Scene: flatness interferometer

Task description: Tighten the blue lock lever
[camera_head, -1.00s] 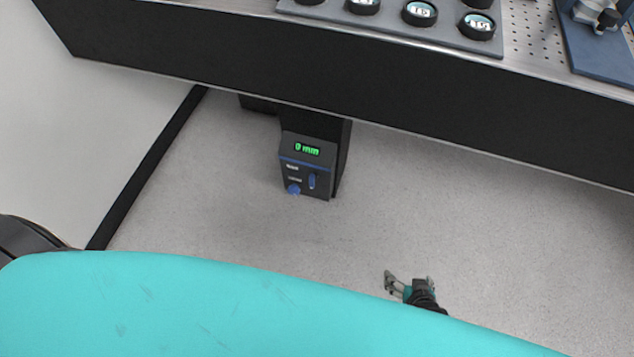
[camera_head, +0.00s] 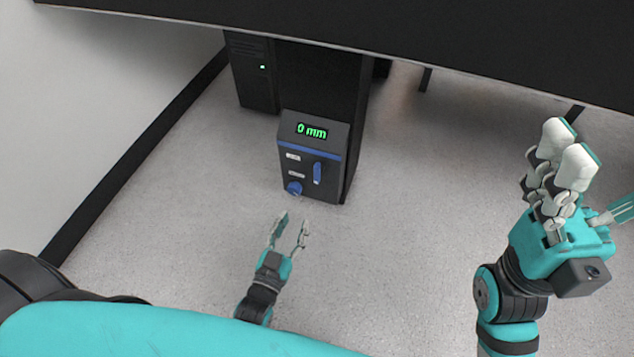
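A dark control box (camera_head: 309,160) with a green "0 mm" display faces me under the table. An upright blue lever (camera_head: 317,173) is on the right of its front, seemingly the lock lever. A round blue knob (camera_head: 294,188) is lower left of the lever. My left gripper (camera_head: 292,226) points up toward the box from below, its two fingers apart and nothing between them. It is apart from lever and knob. My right gripper (camera_head: 567,150) is raised at the right, far from the box. Its fingers show at an angle, so their gap is unclear.
The dark table edge (camera_head: 400,30) spans the top, above the box. A black cabinet with a small green light (camera_head: 252,72) stands behind left. A wall with black skirting (camera_head: 140,150) is at the left. The floor around the box is clear.

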